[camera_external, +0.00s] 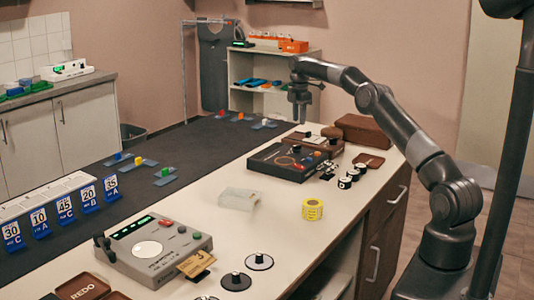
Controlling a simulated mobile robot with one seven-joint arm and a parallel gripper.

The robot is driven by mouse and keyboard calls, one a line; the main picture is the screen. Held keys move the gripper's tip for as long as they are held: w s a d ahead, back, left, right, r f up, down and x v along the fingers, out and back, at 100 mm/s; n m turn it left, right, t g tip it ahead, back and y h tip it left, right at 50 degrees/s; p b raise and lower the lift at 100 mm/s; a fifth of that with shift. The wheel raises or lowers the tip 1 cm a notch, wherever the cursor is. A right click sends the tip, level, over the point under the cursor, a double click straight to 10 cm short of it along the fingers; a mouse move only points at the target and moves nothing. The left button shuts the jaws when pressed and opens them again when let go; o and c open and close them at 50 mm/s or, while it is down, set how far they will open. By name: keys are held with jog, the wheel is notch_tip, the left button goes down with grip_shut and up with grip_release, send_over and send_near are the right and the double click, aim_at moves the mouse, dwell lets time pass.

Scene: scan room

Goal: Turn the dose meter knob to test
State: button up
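No label reading dose meter is legible. A grey console (192,246) with a green display, a red button, a white disc and a dark lever stands at the front left. A white device (75,73) with a green display and a small dark knob-like part sits on the left counter. I cannot tell which is the dose meter, nor any knob's setting.
A yellow tape roll (312,210), a clear box (238,203) and black round pieces (345,183) lie on the white worktop (285,222). A brown case (362,131) stands at the back right. Blue numbered stands (65,215) line the left.

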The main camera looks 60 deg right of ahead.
aim_at(297, 148)
notch_tip(297, 148, down, 11)
jog(key=shift+r, duration=0.15)
dwell(0.4)
grip_shut()
